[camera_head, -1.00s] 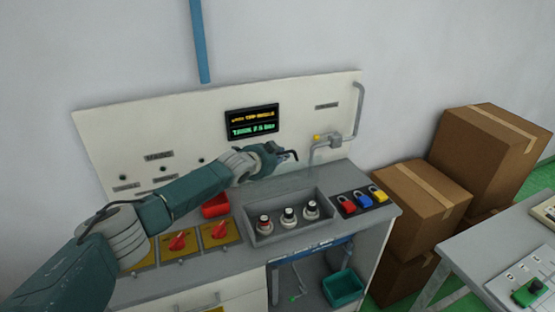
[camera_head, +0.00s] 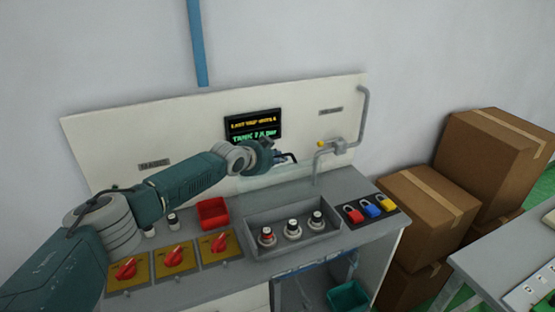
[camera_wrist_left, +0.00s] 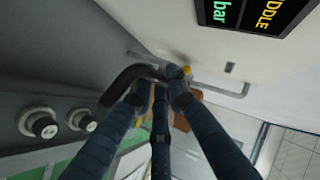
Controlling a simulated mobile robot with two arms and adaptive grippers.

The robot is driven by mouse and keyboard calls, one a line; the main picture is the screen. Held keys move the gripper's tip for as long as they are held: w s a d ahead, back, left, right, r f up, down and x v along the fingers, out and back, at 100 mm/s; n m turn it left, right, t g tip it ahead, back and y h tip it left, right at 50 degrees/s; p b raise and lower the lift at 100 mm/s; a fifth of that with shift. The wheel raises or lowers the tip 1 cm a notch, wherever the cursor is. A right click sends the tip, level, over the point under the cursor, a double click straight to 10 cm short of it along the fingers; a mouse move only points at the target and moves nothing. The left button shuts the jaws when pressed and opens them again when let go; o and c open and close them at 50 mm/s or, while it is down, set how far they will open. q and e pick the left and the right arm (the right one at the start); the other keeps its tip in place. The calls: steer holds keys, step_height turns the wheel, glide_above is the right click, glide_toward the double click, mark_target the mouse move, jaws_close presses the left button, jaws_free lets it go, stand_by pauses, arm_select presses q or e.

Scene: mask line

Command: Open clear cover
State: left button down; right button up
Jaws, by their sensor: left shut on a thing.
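The clear cover (camera_head: 272,180) shows in the head view as a faint see-through pane behind the grey recessed box (camera_head: 250,215). It stands raised off the box, and its exact tilt is hard to tell. My left gripper (camera_head: 282,158) is above the pane, below the display. In the left wrist view my left gripper (camera_wrist_left: 160,92) is shut on a dark bent handle (camera_wrist_left: 125,80), which appears to be the cover's. Three knobs (camera_head: 292,227) stand uncovered in the box. My right gripper is out of view.
The back panel carries a lit display (camera_head: 253,126) and a grey pipe (camera_head: 362,110) close to the right of my gripper. Cardboard boxes (camera_head: 430,205) stand at right.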

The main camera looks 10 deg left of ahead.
arm_select(q)
steer(key=shift+w+r, duration=0.15)
steer(key=shift+r, duration=0.35)
steer(key=c, duration=1.9)
jaws_free()
steer(key=shift+c, duration=0.2)
steer(key=v, duration=1.1)
steer(key=shift+a+f, duration=0.15)
steer(key=shift+f, duration=0.15)
steer(key=shift+s+r, duration=0.2)
steer(key=shift+s, duration=0.35)
